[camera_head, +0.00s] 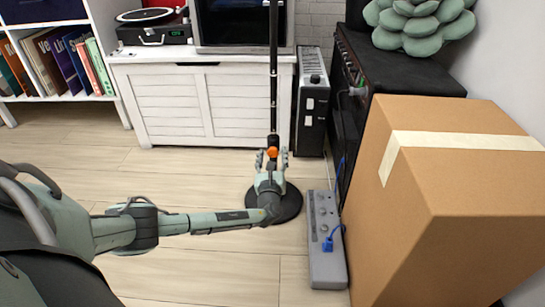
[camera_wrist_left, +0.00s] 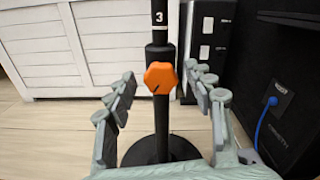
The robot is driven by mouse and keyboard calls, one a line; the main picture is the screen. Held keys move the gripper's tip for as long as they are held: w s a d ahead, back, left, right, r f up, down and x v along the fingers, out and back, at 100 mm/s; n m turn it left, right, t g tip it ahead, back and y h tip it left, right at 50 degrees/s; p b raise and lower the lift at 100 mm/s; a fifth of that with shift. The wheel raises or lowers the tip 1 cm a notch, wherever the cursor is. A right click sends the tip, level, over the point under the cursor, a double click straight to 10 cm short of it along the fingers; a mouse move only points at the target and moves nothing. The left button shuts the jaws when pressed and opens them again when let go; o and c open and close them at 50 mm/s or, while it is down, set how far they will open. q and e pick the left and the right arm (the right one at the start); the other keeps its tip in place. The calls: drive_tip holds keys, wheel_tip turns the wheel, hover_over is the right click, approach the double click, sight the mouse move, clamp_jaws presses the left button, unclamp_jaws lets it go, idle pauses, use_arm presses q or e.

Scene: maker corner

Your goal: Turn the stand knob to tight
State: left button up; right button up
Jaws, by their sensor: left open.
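The stand is a black upright pole (camera_head: 273,70) on a round black base (camera_head: 290,204), standing on the wooden floor. Its orange knob (camera_head: 272,152) sits low on the pole. In the left wrist view the knob (camera_wrist_left: 160,77) is a lobed orange shape with a dark line on its face, in front of the pole, with a white "3" above it. My left gripper (camera_head: 272,162) is open, its fingers on either side of the knob and apart from it. In the left wrist view the fingers (camera_wrist_left: 163,98) stand left and right below the knob. My right gripper is not in view.
A grey power strip (camera_head: 325,262) with a blue plug lies on the floor to the right. A large cardboard box (camera_head: 480,190) stands at the right. A white cabinet (camera_head: 190,100) and a black heater-like unit (camera_head: 311,100) stand behind. The floor at left is clear.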

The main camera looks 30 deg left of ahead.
use_arm(q)
drive_tip(key=c, duration=1.2)
drive_tip(key=shift+o, duration=0.2)
